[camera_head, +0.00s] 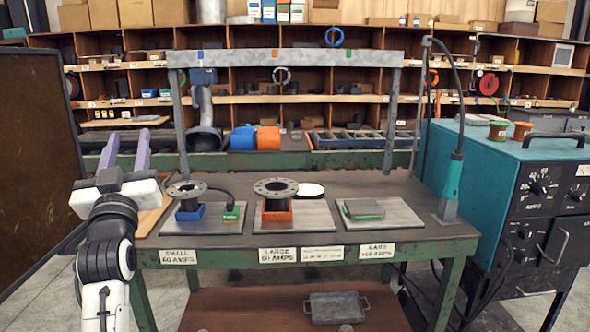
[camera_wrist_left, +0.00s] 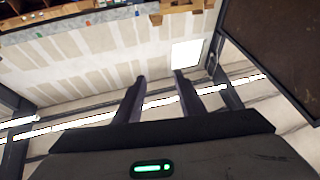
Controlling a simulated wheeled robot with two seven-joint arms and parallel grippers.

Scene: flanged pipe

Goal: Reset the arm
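My left gripper (camera_head: 124,150) is raised above the left end of the workbench, its two purple fingers pointing up and apart. In the left wrist view the fingers (camera_wrist_left: 160,88) stand apart with nothing between them, and the ceiling is behind. The gripper touches nothing on the bench. On the workbench (camera_head: 300,228) a small flanged pipe (camera_head: 187,190) stands on a blue block at the left, and a larger flanged pipe (camera_head: 275,188) stands on an orange block in the middle. A plate with a green-edged piece (camera_head: 362,210) lies at the right. My right gripper is not in view.
A teal machine with black control panel (camera_head: 540,205) stands right of the bench. A grey overhead frame (camera_head: 290,58) spans the bench. Shelves (camera_head: 300,100) line the back. A dark brown panel (camera_head: 40,160) stands left of my arm. A lidded metal box (camera_head: 337,307) sits on the lower shelf.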

